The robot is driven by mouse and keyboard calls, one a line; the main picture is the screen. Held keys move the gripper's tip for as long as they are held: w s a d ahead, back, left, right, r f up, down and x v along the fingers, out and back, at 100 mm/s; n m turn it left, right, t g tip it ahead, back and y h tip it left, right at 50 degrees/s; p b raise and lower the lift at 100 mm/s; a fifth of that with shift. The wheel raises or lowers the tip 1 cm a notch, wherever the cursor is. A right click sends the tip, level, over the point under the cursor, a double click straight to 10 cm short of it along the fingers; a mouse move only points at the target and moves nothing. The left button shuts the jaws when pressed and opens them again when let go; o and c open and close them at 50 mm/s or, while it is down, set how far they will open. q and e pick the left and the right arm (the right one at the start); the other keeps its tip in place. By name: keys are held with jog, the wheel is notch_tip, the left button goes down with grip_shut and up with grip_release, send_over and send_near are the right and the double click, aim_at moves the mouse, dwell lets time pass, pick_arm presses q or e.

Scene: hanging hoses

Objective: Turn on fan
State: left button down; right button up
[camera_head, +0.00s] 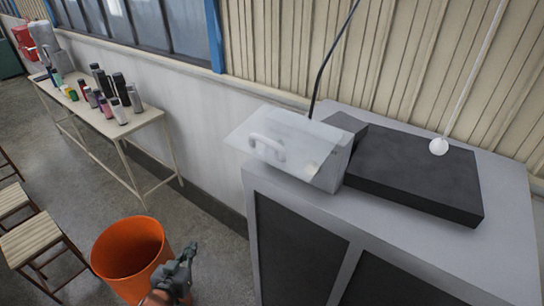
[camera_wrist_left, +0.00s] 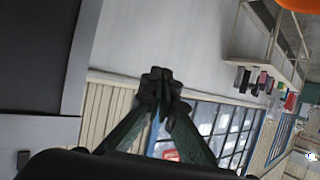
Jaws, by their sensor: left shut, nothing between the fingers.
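No fan can be made out in either view. A grey box (camera_head: 338,165) with a translucent cover (camera_head: 290,146) and a white handle-like shape stands on top of a grey cabinet (camera_head: 420,245). A black cable (camera_head: 330,60) rises behind it. A white cord (camera_head: 440,146) with a rounded end hangs over a dark slab on the cabinet. My left gripper (camera_head: 187,255) is low, left of the cabinet and beside an orange bin, well apart from the box. In the wrist view, its fingertips (camera_wrist_left: 160,84) are together and empty. My right gripper is not in view.
The orange bin (camera_head: 128,250) stands on the floor close to my left gripper. A long table (camera_head: 145,117) with several bottles and cans runs along the wall at the left. Wooden stools (camera_head: 35,243) stand at the far left. Bare floor lies between table and cabinet.

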pick_arm(q)
jog(key=d+r+m+t+h, duration=0.1)
jog(key=d+r+m+h, duration=0.2)
jog(key=d+r, duration=0.6)
jog(key=d+r+m+t+h, duration=0.2)
jog(key=d+r+h, duration=0.5)
jog(key=r, duration=0.8)
jog(key=shift+d+r+m+h, duration=0.3)
jog(key=shift+d+m+h, duration=0.15)
jog(key=shift+d, duration=0.45)
jog(key=b+x, duration=0.3)
jog(key=x, duration=1)
jog(key=shift+w+d+r, duration=0.1)
jog(key=shift+w, duration=0.15)
jog(key=shift+w+d, duration=0.1)
jog(key=shift+w, duration=0.05)
